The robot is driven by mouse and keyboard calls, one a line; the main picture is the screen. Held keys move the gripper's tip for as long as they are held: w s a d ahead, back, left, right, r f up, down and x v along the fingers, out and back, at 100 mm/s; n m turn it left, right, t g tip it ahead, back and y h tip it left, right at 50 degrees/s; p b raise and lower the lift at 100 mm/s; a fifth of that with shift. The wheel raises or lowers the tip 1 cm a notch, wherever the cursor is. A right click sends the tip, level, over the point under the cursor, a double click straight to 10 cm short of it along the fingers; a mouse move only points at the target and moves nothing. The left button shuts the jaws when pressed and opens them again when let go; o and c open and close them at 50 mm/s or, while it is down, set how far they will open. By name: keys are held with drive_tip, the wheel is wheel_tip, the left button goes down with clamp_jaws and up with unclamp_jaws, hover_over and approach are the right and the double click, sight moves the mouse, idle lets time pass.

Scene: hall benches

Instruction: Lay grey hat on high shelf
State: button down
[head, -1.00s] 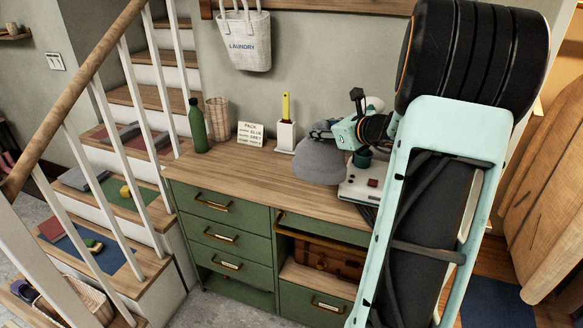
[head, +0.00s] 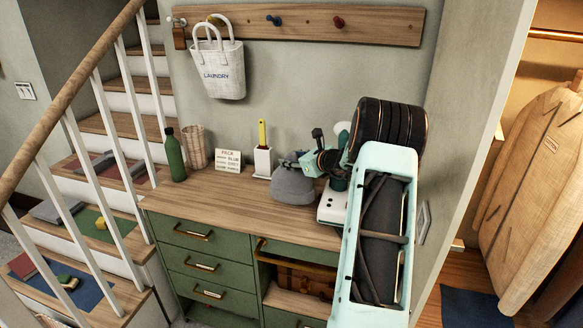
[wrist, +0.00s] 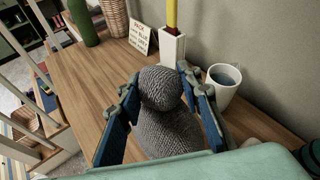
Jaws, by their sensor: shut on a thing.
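The grey knitted hat (head: 294,187) is at the desk top, right of the white holder, with its rounded crown up. My gripper (head: 296,163) is shut on the hat from above. In the wrist view the hat (wrist: 168,128) sits between the two blue-padded fingers of my gripper (wrist: 158,98), one on each side. I cannot tell whether its lower edge rests on the desk. I do not see a high shelf in these views; a wooden peg rail (head: 370,24) is on the wall above the desk.
The desk (head: 225,202) also holds a green bottle (head: 175,155), a wicker cup (head: 195,147), a lettered card (head: 228,160) and the white holder (head: 263,162). A white mug (wrist: 222,85) is close right of my gripper. A laundry bag (head: 219,70) hangs from the rail.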

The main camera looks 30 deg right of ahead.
sight(292, 169)
drive_tip(key=shift+w+d+f, duration=0.3)
drive_tip(key=shift+w+f, duration=0.25)
drive_tip(key=shift+f, duration=1.65)
drive_tip(key=shift+f, duration=0.25)
drive_tip(key=c, duration=1.4)
unclamp_jaws()
drive_tip(key=shift+r, duration=0.1)
drive_tip(key=shift+r, duration=0.15)
